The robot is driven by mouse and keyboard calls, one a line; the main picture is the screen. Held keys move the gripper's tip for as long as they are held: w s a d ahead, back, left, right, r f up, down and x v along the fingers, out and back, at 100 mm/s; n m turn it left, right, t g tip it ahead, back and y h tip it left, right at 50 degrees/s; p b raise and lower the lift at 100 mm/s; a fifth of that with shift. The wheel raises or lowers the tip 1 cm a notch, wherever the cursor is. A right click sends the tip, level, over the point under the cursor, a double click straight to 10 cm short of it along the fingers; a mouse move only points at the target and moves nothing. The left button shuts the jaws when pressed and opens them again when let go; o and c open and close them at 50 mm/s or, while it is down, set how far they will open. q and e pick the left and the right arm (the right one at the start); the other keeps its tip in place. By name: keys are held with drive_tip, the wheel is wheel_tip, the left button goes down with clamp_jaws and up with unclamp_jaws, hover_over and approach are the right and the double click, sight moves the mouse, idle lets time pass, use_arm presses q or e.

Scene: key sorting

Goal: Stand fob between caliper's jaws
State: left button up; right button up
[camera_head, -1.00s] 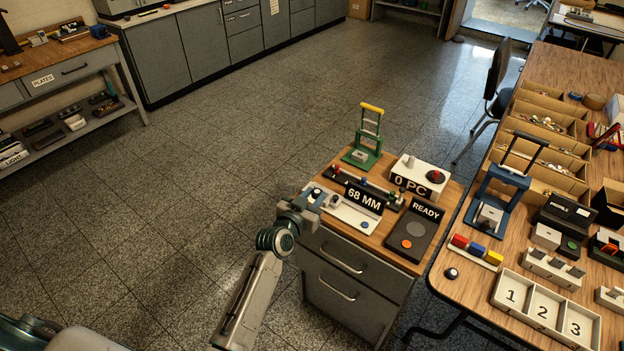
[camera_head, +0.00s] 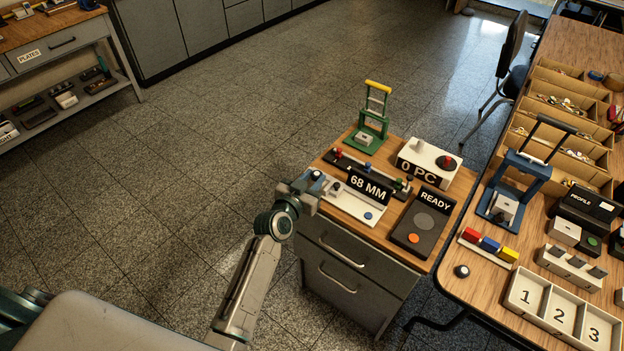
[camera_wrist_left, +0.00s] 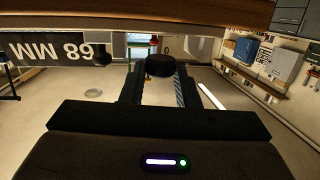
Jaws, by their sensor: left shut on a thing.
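The caliper (camera_head: 347,206) is a white flat base with a black 68 MM display (camera_head: 370,187) and a blue button, on the small wooden-topped cabinet. My left gripper (camera_head: 309,188) is at its left end, and hides part of that end, so I cannot make out the jaws clearly. In the left wrist view my fingers are shut on a dark round fob (camera_wrist_left: 160,66), with the display (camera_wrist_left: 50,50) upside down to the left. I cannot tell whether the fob touches the caliper. My right gripper is not in view.
On the same top stand a green press (camera_head: 371,120), a bar with coloured knobs (camera_head: 350,163), a white 0 PC scale (camera_head: 423,155) and a dark READY panel (camera_head: 406,240). The long table (camera_head: 470,287) at right holds a blue press and numbered tray. Floor on the left is clear.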

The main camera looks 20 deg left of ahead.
use_arm(q)
drive_tip(key=shift+s+r, duration=0.1)
drive_tip(key=shift+s, duration=0.1)
drive_tip(key=shift+f+b, duration=0.25)
drive_tip(key=shift+b, duration=0.05)
drive_tip(key=shift+w+f, duration=0.1)
drive_tip(key=shift+f, duration=0.05)
drive_tip(key=shift+f+b, duration=0.1)
drive_tip(key=shift+b, duration=0.2)
drive_tip(key=shift+f, duration=0.1)
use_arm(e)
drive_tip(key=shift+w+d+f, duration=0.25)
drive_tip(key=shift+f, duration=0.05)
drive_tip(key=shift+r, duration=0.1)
